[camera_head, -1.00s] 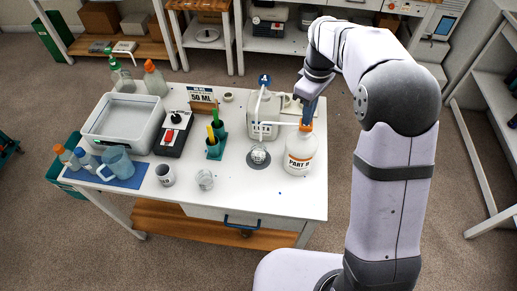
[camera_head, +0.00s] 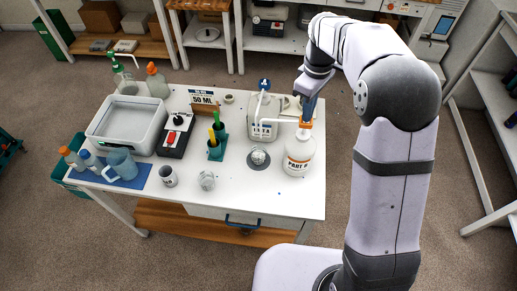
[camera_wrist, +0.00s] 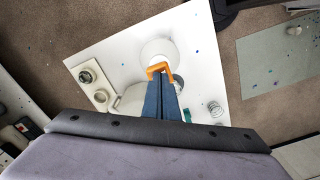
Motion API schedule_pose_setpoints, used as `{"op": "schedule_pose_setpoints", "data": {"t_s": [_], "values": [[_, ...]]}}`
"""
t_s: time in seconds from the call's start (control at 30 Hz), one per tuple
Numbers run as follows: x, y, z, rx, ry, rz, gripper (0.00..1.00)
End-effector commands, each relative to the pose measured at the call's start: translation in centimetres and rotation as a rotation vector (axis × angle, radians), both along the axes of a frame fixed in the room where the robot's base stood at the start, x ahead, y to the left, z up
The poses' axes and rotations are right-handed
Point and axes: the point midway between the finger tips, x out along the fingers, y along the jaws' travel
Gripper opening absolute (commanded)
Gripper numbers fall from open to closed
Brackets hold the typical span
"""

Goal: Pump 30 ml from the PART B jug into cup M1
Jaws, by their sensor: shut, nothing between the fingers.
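The PART B jug (camera_head: 298,158) is a white bottle with an orange pump collar and a pale spout reaching left, standing upright near the right edge of the table. My gripper (camera_head: 306,117) is shut and empty, with its blue fingers pointing down at the pump top. In the wrist view the fingertips (camera_wrist: 161,88) are at the orange pump part (camera_wrist: 158,68); I cannot tell whether they touch. A clear cup (camera_head: 259,157) stands on a round grey pad left of the jug, near the spout. Another clear cup (camera_head: 207,181) stands further left. No M1 label is readable.
A jug with a blue pump marked A (camera_head: 263,128) stands behind the pad. The table's front right is clear.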

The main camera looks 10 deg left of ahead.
Motion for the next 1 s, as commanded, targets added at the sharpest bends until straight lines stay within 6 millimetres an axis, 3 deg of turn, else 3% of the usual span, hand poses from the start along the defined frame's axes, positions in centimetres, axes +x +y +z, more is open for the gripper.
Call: {"op": "schedule_pose_setpoints", "data": {"t_s": [1.0], "values": [[0.0,0.0,-1.6,0.0,0.001,0.0,0.0]]}}
